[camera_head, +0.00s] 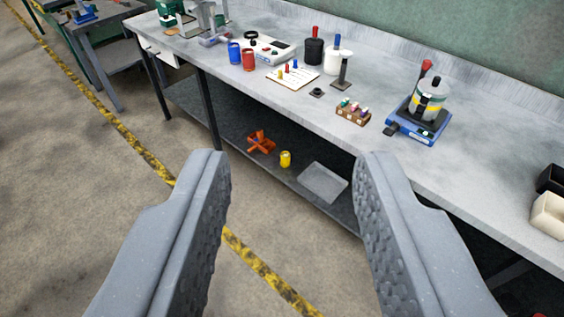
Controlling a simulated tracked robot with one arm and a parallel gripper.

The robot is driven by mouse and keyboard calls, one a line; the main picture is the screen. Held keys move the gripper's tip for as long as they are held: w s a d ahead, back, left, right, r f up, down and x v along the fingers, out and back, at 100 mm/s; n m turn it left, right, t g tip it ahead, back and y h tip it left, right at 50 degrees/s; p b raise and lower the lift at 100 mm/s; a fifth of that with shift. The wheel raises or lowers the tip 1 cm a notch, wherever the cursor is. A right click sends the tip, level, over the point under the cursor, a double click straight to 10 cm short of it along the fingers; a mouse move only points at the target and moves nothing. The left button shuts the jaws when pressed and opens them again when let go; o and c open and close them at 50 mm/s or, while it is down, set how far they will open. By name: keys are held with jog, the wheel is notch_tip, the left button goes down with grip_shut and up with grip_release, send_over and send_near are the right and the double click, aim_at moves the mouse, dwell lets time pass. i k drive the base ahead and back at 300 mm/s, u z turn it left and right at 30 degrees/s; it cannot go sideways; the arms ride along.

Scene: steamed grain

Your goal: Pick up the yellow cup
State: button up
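The yellow cup (285,159) is small and stands on the dark lower shelf (230,128) of the workbench. It sits between an orange-red object (261,142) on its left and a grey tray (323,183) on its right. My gripper (292,165) is open and empty, with its two grey, textured fingers wide apart in the foreground. The cup shows in the gap between the fingers, well beyond them, and nothing touches it.
The bench top (440,170) overhangs the shelf. On it stand a blue cup (235,53), a red cup (249,60), a small rack (353,112) and a blue-based device (418,122). A bench leg (207,108) stands left of the cup. The floor (110,190) in front is clear.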

aim_at(284, 155)
jog(key=u, duration=0.55)
jog(key=k, duration=0.65)
jog(key=u, duration=0.9)
jog(key=k, duration=0.7)
jog(key=u, duration=0.45)
jog(key=i, duration=0.9)
jog(key=z, duration=0.55)
jog(key=i, duration=1.2)
jog(key=z, duration=1.35)
jog(key=i, duration=0.85)
jog(key=z, duration=0.6)
jog(key=k, duration=0.6)
